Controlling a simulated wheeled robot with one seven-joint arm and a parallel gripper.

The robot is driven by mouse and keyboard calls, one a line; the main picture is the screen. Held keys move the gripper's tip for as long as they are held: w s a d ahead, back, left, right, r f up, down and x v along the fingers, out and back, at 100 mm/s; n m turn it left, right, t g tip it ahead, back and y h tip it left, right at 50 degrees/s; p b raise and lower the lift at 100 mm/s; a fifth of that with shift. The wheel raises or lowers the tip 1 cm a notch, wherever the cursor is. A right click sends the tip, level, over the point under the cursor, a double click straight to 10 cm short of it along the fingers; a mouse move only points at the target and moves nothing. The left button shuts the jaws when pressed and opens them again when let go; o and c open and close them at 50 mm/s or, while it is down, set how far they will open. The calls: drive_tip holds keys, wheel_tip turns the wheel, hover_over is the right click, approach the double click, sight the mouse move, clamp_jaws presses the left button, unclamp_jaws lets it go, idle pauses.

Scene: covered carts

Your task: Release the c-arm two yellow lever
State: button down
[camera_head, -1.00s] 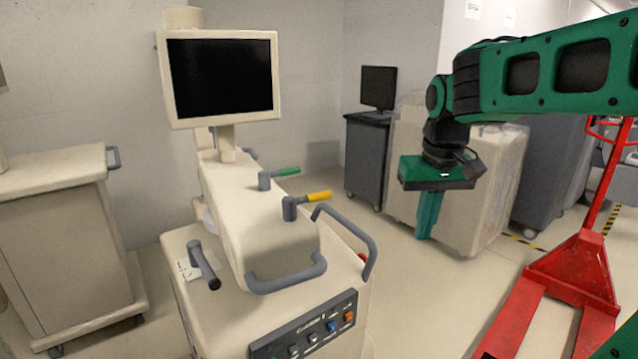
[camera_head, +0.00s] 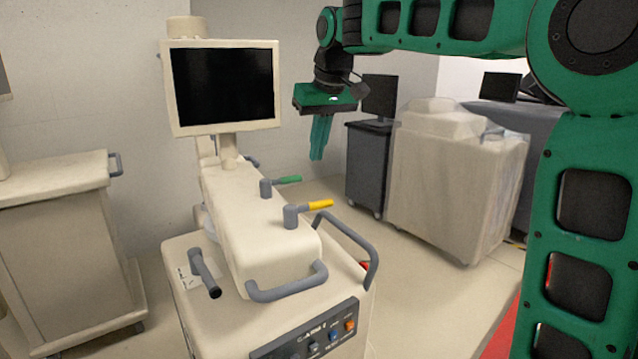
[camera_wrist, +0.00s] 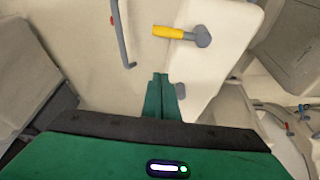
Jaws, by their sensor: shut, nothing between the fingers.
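The yellow lever (camera_head: 320,204) sits on a grey post on top of the cream c-arm cart (camera_head: 255,215). It points right in the head view. In the wrist view the yellow lever (camera_wrist: 168,32) lies ahead of the fingertips, with its grey post to its right. My gripper (camera_head: 318,157) is shut and empty, in the air above and behind the lever in the head view, apart from it. It also shows in the wrist view (camera_wrist: 161,76). A green lever (camera_head: 289,180) stands on the same cart, farther back.
A grey handle bar (camera_head: 352,240) rises right of the yellow lever, and a black-tipped handle (camera_head: 205,273) stands at the left. A monitor (camera_head: 222,86) rises at the cart's back. A plastic-covered cart (camera_head: 455,185) and a dark cart (camera_head: 368,165) stand behind right.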

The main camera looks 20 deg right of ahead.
wheel_tip(320, 180, down, 10)
drive_tip(key=shift+s, duration=0.3)
idle(0.4)
drive_tip(key=shift+d, duration=0.1)
